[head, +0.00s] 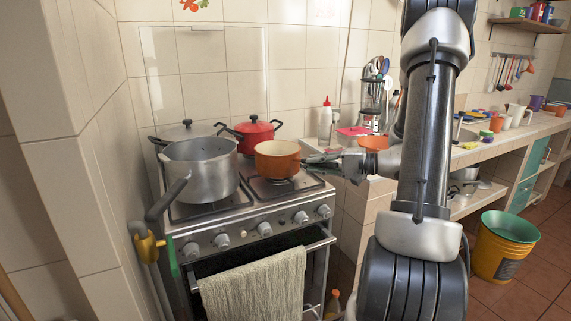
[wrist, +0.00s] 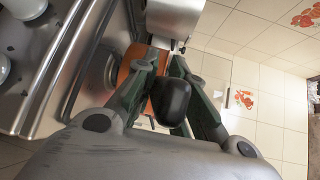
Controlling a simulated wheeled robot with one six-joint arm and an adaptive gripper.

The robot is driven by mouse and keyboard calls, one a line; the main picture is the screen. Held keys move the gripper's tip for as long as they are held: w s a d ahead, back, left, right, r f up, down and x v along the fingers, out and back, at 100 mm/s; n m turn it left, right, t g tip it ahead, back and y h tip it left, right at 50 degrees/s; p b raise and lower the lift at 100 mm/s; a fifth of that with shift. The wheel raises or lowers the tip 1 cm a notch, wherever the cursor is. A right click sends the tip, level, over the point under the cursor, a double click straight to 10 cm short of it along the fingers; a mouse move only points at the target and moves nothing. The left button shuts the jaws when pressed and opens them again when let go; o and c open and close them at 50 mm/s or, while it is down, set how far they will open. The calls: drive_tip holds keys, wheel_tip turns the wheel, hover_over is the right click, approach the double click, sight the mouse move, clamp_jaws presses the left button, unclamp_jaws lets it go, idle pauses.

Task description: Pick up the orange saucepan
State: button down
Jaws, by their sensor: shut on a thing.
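The orange saucepan (head: 278,164) is upright over the front right burner of the stove. I cannot tell whether its base touches the burner. My gripper (head: 318,162) reaches in from the right and is shut on the saucepan's handle. In the wrist view, the black rounded handle end (wrist: 173,99) sits between the two green-grey fingers of my gripper (wrist: 160,68). Part of the saucepan's orange side (wrist: 131,62) shows beyond them. Most of the handle is hidden by the fingers.
A large grey pot (head: 200,172) stands left of the saucepan, its long handle toward the front. A red lidded pot (head: 254,136) is close behind it. The stove (head: 237,238) has knobs and a hanging towel (head: 255,287). A cluttered tiled counter (head: 480,157) runs right.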

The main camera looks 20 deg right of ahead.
drive_tip(key=shift+r, duration=0.1)
wheel_tip(320, 180, up, 10)
drive_tip(key=shift+f, duration=0.1)
idle(0.5)
drive_tip(key=c, duration=2.2)
unclamp_jaws()
drive_tip(key=shift+s, duration=0.1)
clamp_jaws()
